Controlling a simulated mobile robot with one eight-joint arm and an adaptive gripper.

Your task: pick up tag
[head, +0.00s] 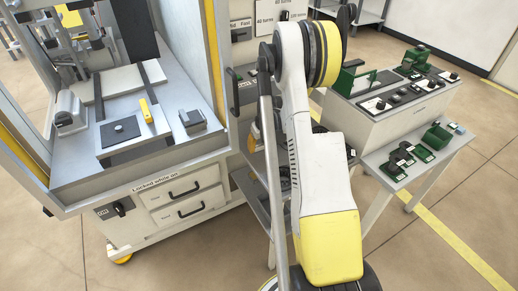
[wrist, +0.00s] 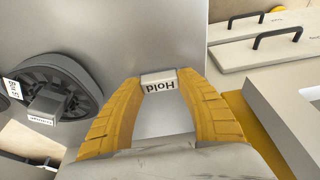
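A small white tag reading "Hold" (wrist: 160,84), its lettering upside down, sits between the tips of my gripper's yellow fingers (wrist: 159,78) in the wrist view. The tag fills the gap, and both fingertips appear to touch its sides. I cannot tell whether it is clear of the grey surface behind. A second tag (wrist: 42,119), its wording hard to read, is at a dark spool (wrist: 58,88) on the left. In the head view my arm covers the area around the gripper, and the Hold tag cannot be made out there.
The wrist view shows pale drawers with black handles (wrist: 277,38) at upper right. In the head view a machine cabinet (head: 130,215) stands left. A bench (head: 400,115) with green and black fixtures stands right of my arm, with a lower shelf (head: 440,165). Open floor lies in front.

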